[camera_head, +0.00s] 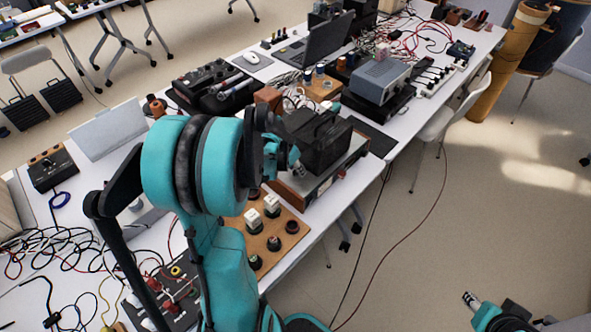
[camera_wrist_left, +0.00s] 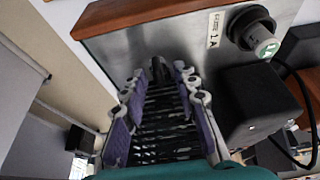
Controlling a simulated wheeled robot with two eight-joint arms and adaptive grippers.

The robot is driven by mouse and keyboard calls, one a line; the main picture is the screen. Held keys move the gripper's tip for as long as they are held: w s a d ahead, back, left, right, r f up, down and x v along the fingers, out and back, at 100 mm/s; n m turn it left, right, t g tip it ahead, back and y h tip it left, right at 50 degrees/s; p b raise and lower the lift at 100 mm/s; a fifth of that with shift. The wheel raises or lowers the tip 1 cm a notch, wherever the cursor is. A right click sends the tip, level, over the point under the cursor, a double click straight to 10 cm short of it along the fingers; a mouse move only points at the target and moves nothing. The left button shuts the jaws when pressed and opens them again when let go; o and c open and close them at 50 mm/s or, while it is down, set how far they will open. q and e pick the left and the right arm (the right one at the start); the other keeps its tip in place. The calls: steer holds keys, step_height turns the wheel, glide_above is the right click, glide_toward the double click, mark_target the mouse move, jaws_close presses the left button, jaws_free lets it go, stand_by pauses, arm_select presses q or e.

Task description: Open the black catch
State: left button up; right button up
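In the left wrist view, my left gripper (camera_wrist_left: 160,72) points at a grey metal panel (camera_wrist_left: 150,45) with a wooden edge. Its two purple-padded fingers are apart. A small black part (camera_wrist_left: 160,68), perhaps the catch, shows between the fingertips; I cannot tell whether they touch it. Dark ribbed material shows between the fingers. In the head view, my left gripper (camera_head: 297,165) is at the front of a wood-sided instrument (camera_head: 318,190) with a black box (camera_head: 318,138) on top, partly hidden by my teal arm. My right gripper (camera_head: 472,301) is over the floor, its fingers too small to read.
A black knob (camera_wrist_left: 250,27) and a black box (camera_wrist_left: 258,102) with a cable are right of my left gripper. A wooden board (camera_head: 270,240) with knobs lies nearer on the table. A grey device (camera_head: 380,78) and laptop (camera_head: 318,42) stand behind. Floor at right is open.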

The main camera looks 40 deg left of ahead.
arm_select(q)
jaws_close()
steer(key=shift+n, duration=0.3)
steer(key=n, duration=0.1)
steer(key=n+y, duration=0.1)
steer(key=n, duration=0.1)
steer(key=shift+d+y, duration=0.2)
steer(key=shift+y, duration=0.1)
steer(key=n, duration=0.2)
steer(key=n+g+y, duration=0.1)
steer(key=n, duration=0.1)
steer(key=shift+w+n+y, duration=0.15)
steer(key=shift+n+y, duration=0.15)
steer(key=shift+n, duration=0.1)
steer(key=n+g+y, duration=0.1)
steer(key=n, duration=0.3)
steer(key=shift+w+d+n, duration=0.1)
steer(key=shift+d+n, duration=0.05)
steer(key=shift+n, duration=0.15)
steer(key=n+g, duration=0.1)
steer(key=n, duration=0.3)
steer(key=shift+g+y, duration=0.4)
